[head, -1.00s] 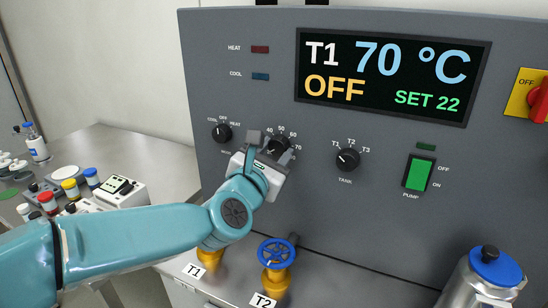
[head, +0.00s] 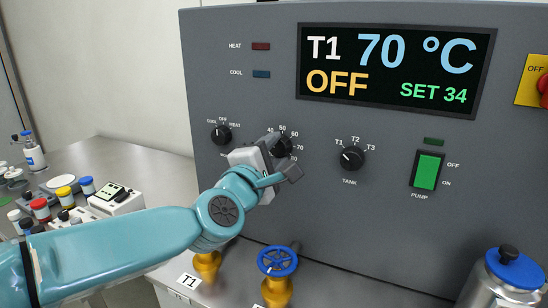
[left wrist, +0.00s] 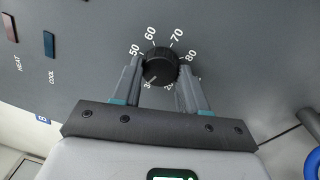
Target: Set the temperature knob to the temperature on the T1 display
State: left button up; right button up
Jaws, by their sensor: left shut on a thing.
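The temperature knob (left wrist: 160,66) is black and round, with numbers such as 50, 60, 70 and 80 around it. In the head view the knob (head: 284,147) is partly hidden by my left gripper (head: 276,158). In the left wrist view my left gripper (left wrist: 163,82) has one finger on each side of the knob and is shut on it. The display (head: 393,68) reads T1 70 °C, OFF and SET 34. My right gripper is in neither view.
A mode knob (head: 221,135) is left of my gripper, and a tank knob (head: 351,159) is to its right. A green pump switch (head: 427,171) is farther right. A blue valve wheel (head: 278,261) stands below. Small bottles and devices crowd the bench at left.

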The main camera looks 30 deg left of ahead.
pick_arm(q)
jog(key=m, duration=0.5)
jog(key=m+h, duration=0.1)
jog(key=m, duration=0.3)
jog(key=shift+a+r, duration=0.1)
jog(key=m, duration=0.4)
jog(key=shift+r+m, duration=0.1)
jog(key=shift+m, duration=0.3)
jog(key=m+p, duration=0.1)
jog(key=m, duration=0.2)
jog(key=shift+m+h+p, duration=0.3)
jog(key=shift+m+p, duration=0.1)
jog(key=m+p, duration=0.1)
jog(key=m, duration=0.2)
jog(key=shift+r+m+g+p, duration=0.15)
jog(key=shift+m+g+p, duration=0.15)
jog(key=shift+m, duration=0.1)
jog(key=m+p, duration=0.2)
jog(key=m, duration=0.2)
jog(key=shift+m+p, duration=0.3)
jog(key=m+p, duration=0.2)
jog(key=m, duration=0.2)
jog(key=shift+g+p, duration=0.3)
jog(key=shift+p, duration=0.05)
jog(key=shift+m+p, duration=0.9)
jog(key=shift+m, duration=0.7)
